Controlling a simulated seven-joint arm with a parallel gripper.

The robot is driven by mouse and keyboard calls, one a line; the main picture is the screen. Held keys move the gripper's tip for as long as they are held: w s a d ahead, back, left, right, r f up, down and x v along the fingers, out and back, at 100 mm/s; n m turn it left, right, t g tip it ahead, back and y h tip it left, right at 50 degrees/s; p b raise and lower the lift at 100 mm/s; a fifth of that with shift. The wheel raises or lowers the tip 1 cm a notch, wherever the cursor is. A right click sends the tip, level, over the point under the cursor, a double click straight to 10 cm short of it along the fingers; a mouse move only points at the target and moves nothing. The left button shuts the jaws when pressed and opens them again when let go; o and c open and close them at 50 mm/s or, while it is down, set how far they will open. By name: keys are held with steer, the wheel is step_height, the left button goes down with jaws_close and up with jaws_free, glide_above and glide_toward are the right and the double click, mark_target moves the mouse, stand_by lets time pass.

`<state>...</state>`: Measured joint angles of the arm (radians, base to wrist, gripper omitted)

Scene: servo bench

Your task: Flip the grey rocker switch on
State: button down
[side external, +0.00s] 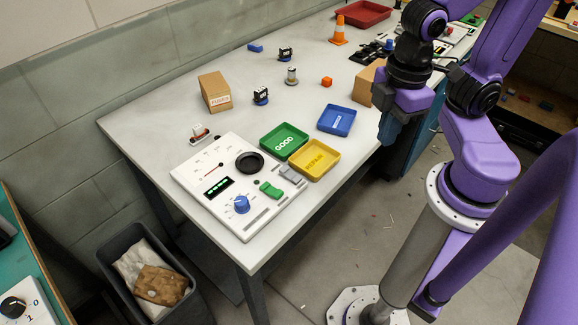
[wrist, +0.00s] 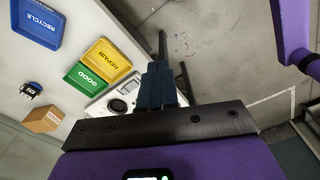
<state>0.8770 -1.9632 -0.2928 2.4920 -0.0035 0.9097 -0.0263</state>
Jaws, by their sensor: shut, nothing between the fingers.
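In the wrist view my gripper (wrist: 159,75) points past the panel (wrist: 97,108), which is partly covered by the fingers. I cannot make out the grey switch there.
Green (side external: 284,140), yellow (side external: 315,159) and blue (side external: 337,120) trays stand between the panel and my gripper. The panel also carries a blue knob (side external: 241,204), a black round dish (side external: 250,162) and a dial. A cardboard box (side external: 214,91) stands farther back.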

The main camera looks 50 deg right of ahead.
steer(key=w+a+n, duration=0.2)
steer(key=w+a, duration=0.1)
steer(key=w, duration=0.5)
steer(key=w+a+n+t, duration=0.1)
steer(key=w+a+n, duration=0.2)
steer(key=w, duration=0.5)
steer(key=shift+a, duration=0.7)
steer(key=shift+f, duration=0.15)
glide_above(285, 168)
steer(key=f, duration=1.1)
steer(key=shift+s+f, duration=0.35)
steer(key=shift+s, duration=0.05)
steer(key=shift+w+f, duration=0.2)
steer(key=shift+f, duration=0.85)
steer(key=shift+w+f, duration=0.1)
steer(key=shift+f, duration=0.15)
steer(key=shift+s+r, duration=0.25)
steer(key=shift+s, duration=0.5)
